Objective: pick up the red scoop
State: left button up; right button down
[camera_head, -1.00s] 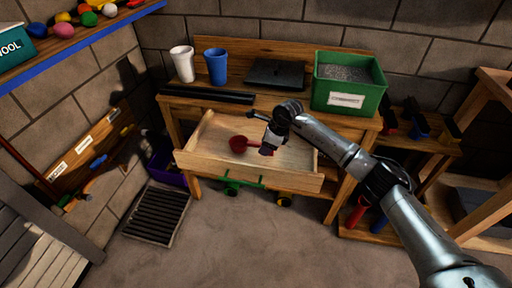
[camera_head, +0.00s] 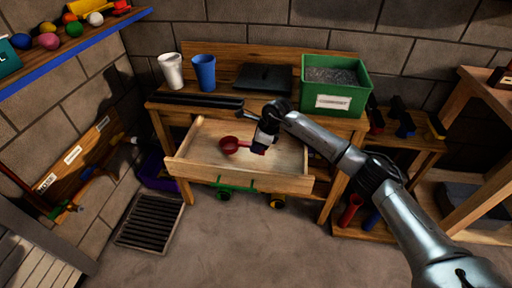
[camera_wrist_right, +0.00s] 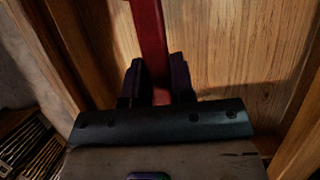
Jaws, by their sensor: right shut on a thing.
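The red scoop (camera_head: 230,145) is in the open wooden drawer (camera_head: 240,180) of the workbench, its bowl toward the left in the head view. My right gripper (camera_head: 260,146) is over the drawer, shut on the scoop's handle. In the right wrist view the red handle (camera_wrist_right: 149,40) runs down between the two dark fingers of my right gripper (camera_wrist_right: 160,85). The scoop's bowl is out of that view. I cannot tell whether the scoop touches the drawer floor. My left gripper is not in view.
On the bench stand a white cup (camera_head: 171,71), a blue cup (camera_head: 204,73), a dark flat case (camera_head: 263,79) and a green bin (camera_head: 357,92) of grey material. A black slatted grate (camera_head: 150,221) lies on the floor at left. The drawer is otherwise clear.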

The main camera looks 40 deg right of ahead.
notch_tip(320, 180, up, 2)
jog(key=shift+r+p, duration=0.2)
jog(key=shift+p, duration=0.15)
jog(key=s+d+r+p, duration=0.3)
jog(key=s+d+r, duration=0.2)
jog(key=s, duration=0.5)
jog(key=shift+s+r+p, duration=0.25)
jog(key=shift+r+p, duration=0.15)
jog(key=shift+r, duration=0.25)
